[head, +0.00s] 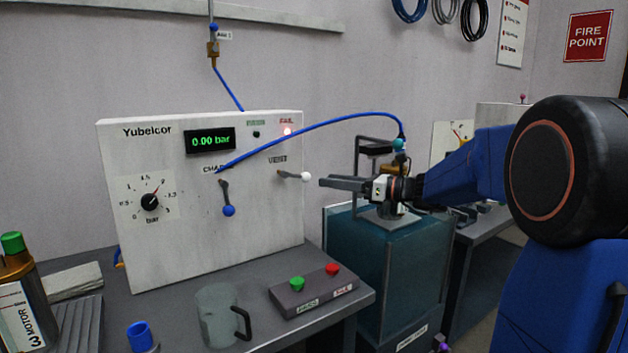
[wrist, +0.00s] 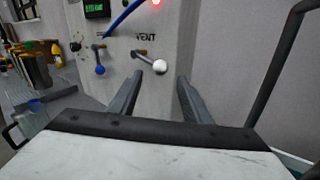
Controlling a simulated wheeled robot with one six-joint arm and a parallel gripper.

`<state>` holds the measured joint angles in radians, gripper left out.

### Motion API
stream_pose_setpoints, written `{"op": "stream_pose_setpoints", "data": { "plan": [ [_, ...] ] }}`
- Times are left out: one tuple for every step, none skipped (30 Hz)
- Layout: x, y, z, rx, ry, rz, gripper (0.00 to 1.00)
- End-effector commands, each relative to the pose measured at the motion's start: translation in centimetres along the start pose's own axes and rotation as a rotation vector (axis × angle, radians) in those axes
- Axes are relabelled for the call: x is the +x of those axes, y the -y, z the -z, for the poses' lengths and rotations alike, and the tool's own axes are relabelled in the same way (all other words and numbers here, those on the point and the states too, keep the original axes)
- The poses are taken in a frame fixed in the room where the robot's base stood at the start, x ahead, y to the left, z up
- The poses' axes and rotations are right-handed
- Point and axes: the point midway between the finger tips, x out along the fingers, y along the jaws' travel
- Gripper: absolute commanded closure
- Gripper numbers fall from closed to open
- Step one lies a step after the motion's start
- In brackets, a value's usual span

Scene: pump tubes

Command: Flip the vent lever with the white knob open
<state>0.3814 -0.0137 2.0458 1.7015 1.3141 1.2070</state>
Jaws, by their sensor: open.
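The vent lever (head: 289,174) sticks out sideways from the white panel under the VENT label, its white knob (head: 306,177) at the right end. In the wrist view the white knob (wrist: 160,67) is ahead of the fingers, nearer the left one. My gripper (head: 322,182) is open and empty, just right of the knob in the head view, with a small gap showing. It also shows in the wrist view (wrist: 160,85), its two fingers spread. The white panel (head: 260,215) reads 0.00 bar, and a red light is lit beside the FAIL label.
The blue-knobbed charge lever (head: 228,211) hangs down left of the vent lever. A blue hose (head: 330,121) arches above my gripper. A button box (head: 322,291) and a clear mug (head: 218,315) stand on the bench below. A teal tank (head: 385,265) stands under my gripper.

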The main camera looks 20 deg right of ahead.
Motion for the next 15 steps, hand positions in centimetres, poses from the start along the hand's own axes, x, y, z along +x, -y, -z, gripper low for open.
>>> {"op": "stream_pose_setpoints", "data": {
  "plan": [
    [0.9, -0.1, 0.0, 0.001, 0.0, -0.003, 0.56],
    [1.4, -0.1, 0.0, 0.001, 0.0, -0.004, 0.56],
    [2.0, 0.0, 0.1, 0.001, 0.0, -0.003, 0.56],
    [2.4, -0.1, 0.1, 0.002, -0.001, -0.003, 0.56],
    [2.9, -0.1, 0.1, 0.002, -0.001, -0.004, 0.56],
    [3.4, -0.1, 0.1, 0.001, -0.001, -0.003, 0.56],
    [3.8, -0.1, 0.1, 0.001, -0.001, -0.002, 0.56],
    [4.2, -0.1, 0.1, 0.001, 0.0, -0.002, 0.56],
    [4.6, -0.1, 0.0, 0.001, 0.0, -0.003, 0.56],
    [4.9, -0.1, 0.0, 0.0, 0.001, -0.002, 0.56],
    [5.2, 0.0, 0.0, 0.0, 0.001, -0.002, 0.56],
    [5.5, 0.0, 0.0, 0.0, 0.0, -0.001, 0.56],
    [5.7, 0.0, 0.0, 0.0, 0.0, -0.001, 0.56],
    [5.9, 0.0, 0.0, 0.0, 0.0, -0.001, 0.56],
    [6.1, 0.0, 0.0, 0.0, 0.0, -0.001, 0.56]
  ]
}}
